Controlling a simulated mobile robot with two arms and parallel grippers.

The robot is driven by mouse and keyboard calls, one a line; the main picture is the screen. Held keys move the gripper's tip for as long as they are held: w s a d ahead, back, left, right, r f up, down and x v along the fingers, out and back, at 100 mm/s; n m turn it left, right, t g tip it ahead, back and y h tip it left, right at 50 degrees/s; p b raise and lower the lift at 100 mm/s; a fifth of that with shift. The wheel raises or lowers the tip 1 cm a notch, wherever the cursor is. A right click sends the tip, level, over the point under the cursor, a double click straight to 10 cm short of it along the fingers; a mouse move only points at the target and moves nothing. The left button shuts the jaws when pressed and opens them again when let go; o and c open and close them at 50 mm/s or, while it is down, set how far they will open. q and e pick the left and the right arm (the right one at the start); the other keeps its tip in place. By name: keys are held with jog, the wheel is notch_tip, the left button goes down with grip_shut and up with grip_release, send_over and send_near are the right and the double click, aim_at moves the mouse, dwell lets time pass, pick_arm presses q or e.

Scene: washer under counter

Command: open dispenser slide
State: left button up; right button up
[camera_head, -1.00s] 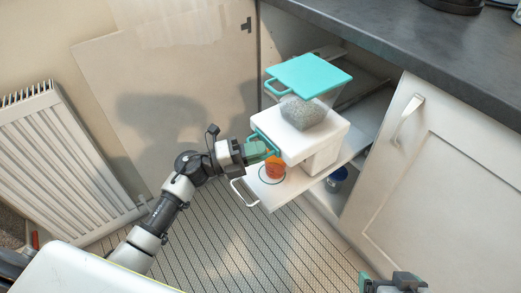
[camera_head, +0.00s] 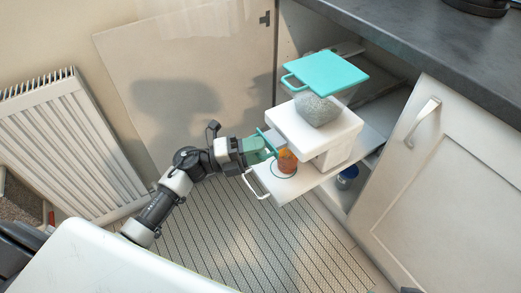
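The dispenser has a teal lid (camera_head: 326,73), a clear hopper with grey grains (camera_head: 318,108) and a white body (camera_head: 290,122). It stands on a pulled-out white shelf (camera_head: 300,187) of the under-counter cabinet. Its teal slide handle (camera_head: 263,134) stands out from the left side of the white body. My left gripper (camera_head: 266,149) is at this handle, its greenish fingers around it and seemingly shut on it. The fingertips are partly hidden behind the handle. Of my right arm, only a dark sliver shows at the bottom edge.
An orange-brown cup (camera_head: 287,162) stands on the shelf close below my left gripper. A white shelf handle (camera_head: 256,187) sticks out in front. A blue jar (camera_head: 347,177) is lower in the cabinet.

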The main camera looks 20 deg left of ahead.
pick_arm(q)
jog(key=shift+f, duration=0.1)
jog(key=shift+a, duration=0.1)
jog(key=v, duration=1)
jog(key=shift+s+a, duration=0.2)
jog(key=shift+s, duration=0.1)
pick_arm(e)
jog(key=shift+s+f+g, duration=0.2)
jog(key=shift+s+g, duration=0.4)
jog(key=shift+s, duration=0.25)
jog(key=shift+w+d, duration=0.1)
